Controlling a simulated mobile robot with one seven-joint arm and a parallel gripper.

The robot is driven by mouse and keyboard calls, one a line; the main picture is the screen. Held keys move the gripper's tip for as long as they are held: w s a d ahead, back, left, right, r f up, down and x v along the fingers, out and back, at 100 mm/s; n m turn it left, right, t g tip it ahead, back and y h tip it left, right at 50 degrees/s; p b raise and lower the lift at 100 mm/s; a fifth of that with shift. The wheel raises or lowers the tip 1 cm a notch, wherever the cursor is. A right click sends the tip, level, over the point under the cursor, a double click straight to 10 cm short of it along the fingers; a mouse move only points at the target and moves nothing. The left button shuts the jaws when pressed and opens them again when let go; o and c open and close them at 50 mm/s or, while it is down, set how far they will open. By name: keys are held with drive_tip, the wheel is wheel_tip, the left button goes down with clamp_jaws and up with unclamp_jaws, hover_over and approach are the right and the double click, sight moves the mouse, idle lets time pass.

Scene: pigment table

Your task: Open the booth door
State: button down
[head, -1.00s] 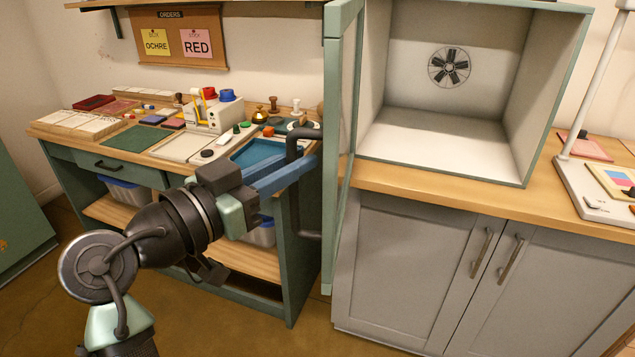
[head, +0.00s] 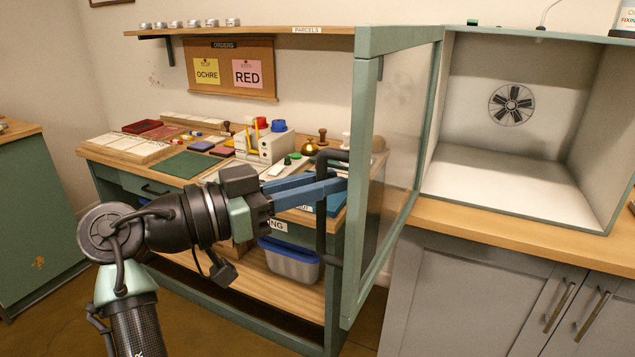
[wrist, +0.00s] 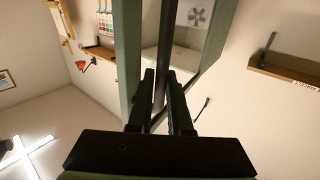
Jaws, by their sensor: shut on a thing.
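The booth door (head: 359,190) is a green-framed glass panel, swung well open on the left side of the booth (head: 520,120). Its dark vertical handle (head: 321,215) is on the door's outer face. My gripper (head: 338,186) reaches in from the left with its blue fingers at the handle. In the wrist view the gripper (wrist: 163,90) is shut on the dark handle bar (wrist: 165,55), which runs between the two fingers. The booth's inside is open to view, with a fan on its back wall.
The workbench (head: 130,152) with trays, stamps and pots stands behind my arm at the left. Grey cupboards (head: 470,300) stand below the booth. Floor shows at the lower left.

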drive_tip(key=shift+d+r, duration=0.15)
drive_tip(key=shift+d, duration=0.05)
drive_tip(key=c, duration=0.8)
unclamp_jaws()
drive_tip(key=shift+w+d, duration=0.1)
drive_tip(key=shift+c, duration=0.2)
drive_tip(key=shift+a, duration=0.2)
drive_tip(key=v, duration=1.3)
drive_tip(key=shift+d, duration=0.15)
